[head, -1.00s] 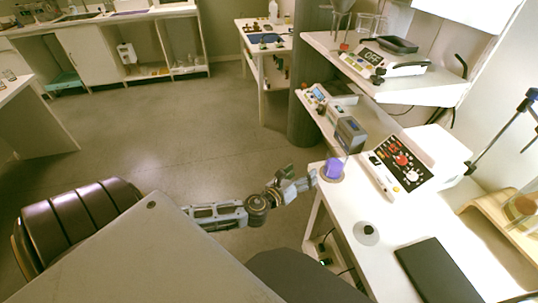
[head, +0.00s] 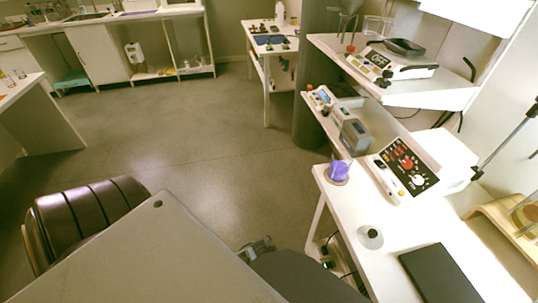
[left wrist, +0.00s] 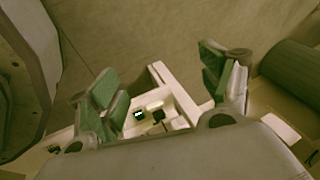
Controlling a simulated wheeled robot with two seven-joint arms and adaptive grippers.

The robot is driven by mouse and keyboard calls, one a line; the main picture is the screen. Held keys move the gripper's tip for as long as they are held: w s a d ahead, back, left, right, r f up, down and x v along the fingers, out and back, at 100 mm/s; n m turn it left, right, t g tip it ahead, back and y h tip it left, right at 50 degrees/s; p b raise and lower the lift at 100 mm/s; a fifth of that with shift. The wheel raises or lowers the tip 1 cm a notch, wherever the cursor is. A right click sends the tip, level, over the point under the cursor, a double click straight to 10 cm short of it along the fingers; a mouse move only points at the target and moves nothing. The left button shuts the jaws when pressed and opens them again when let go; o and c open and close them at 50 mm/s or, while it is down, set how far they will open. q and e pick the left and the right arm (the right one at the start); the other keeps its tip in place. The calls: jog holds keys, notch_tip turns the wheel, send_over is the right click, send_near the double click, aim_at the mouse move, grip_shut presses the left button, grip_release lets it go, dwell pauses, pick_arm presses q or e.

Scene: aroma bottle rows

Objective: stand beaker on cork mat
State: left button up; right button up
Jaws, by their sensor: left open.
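The beaker (head: 338,169), clear with purple contents, stands upright near the far left corner of the white bench. It appears to rest on the round brown cork mat (head: 336,183), whose rim shows beneath it. My left gripper (head: 260,247) is low in the head view, below and left of the bench, partly hidden by my own body. It is clear of the beaker. In the left wrist view its two green-padded fingers (left wrist: 157,62) are wide apart with nothing between them. The beaker cannot be made out there. My right gripper is not in view.
A small round grey piece (head: 370,237) and a dark flat pad (head: 440,275) lie nearer on the bench. Open floor lies left.

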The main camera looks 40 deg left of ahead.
pick_arm(q)
jog(key=s+d+f+n+g+h, duration=0.1)
jog(key=s+d+f+n+g, duration=0.1)
jog(key=s+d+f+n, duration=0.2)
jog(key=s+d+f, duration=0.1)
jog(key=s, duration=0.2)
jog(key=shift+s+d+f+n+h, duration=0.15)
jog(key=shift+d+f+n+h, duration=0.05)
jog(key=shift+d+n+h, duration=0.2)
